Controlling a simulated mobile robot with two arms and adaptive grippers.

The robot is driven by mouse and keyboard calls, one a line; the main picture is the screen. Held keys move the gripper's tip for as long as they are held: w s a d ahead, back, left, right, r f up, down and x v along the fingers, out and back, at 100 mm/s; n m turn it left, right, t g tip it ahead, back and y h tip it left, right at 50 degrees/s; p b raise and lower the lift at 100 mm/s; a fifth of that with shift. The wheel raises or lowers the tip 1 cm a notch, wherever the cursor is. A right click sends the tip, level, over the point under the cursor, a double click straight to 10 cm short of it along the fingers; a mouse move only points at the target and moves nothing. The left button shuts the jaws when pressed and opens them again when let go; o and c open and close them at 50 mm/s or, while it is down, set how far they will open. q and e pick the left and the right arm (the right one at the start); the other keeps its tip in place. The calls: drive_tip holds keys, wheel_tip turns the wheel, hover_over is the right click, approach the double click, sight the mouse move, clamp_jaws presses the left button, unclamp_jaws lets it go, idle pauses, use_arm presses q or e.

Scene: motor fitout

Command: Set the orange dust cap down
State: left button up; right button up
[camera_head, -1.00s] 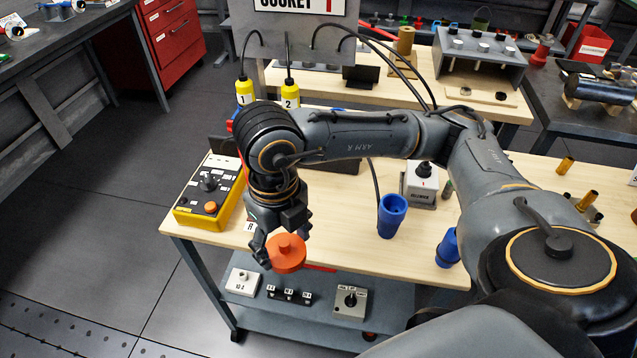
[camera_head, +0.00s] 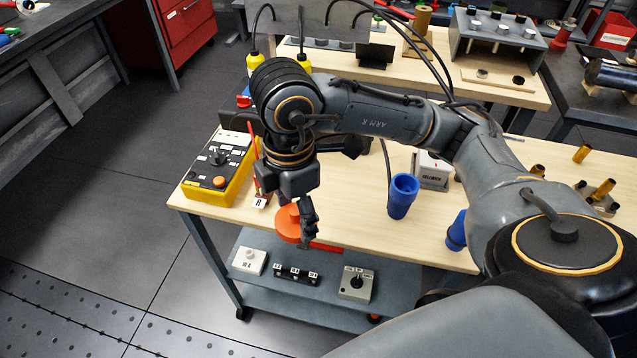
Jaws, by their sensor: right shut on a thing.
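The orange dust cap (camera_head: 288,224) is a short round disc with a knob on top. It is at the front edge of the wooden workbench (camera_head: 345,225). My right gripper (camera_head: 305,218) is shut on it, with a dark finger across its right side. I cannot tell whether the cap touches the bench top or is just above it. My left gripper is not in view.
A yellow tester box (camera_head: 217,170) stands left of the gripper, with a tag marked R (camera_head: 260,202) between. A blue cup (camera_head: 402,196) stands to the right. The lower shelf (camera_head: 322,303) holds small switch boxes. Bare wood lies between the cap and the blue cup.

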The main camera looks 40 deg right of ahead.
drive_tip(key=w+d+f, duration=0.8)
drive_tip(key=shift+w, duration=0.1)
drive_tip(key=shift+w+d+f, duration=0.25)
drive_tip(key=shift+w+f, duration=0.05)
drive_tip(key=shift+f, duration=0.15)
wheel_tip(320, 180, down, 3)
drive_tip(key=shift+w+d+f+p, duration=0.1)
drive_tip(key=shift+w+d+p, duration=0.05)
drive_tip(key=shift+p, duration=0.4)
drive_tip(key=shift+f, duration=0.2)
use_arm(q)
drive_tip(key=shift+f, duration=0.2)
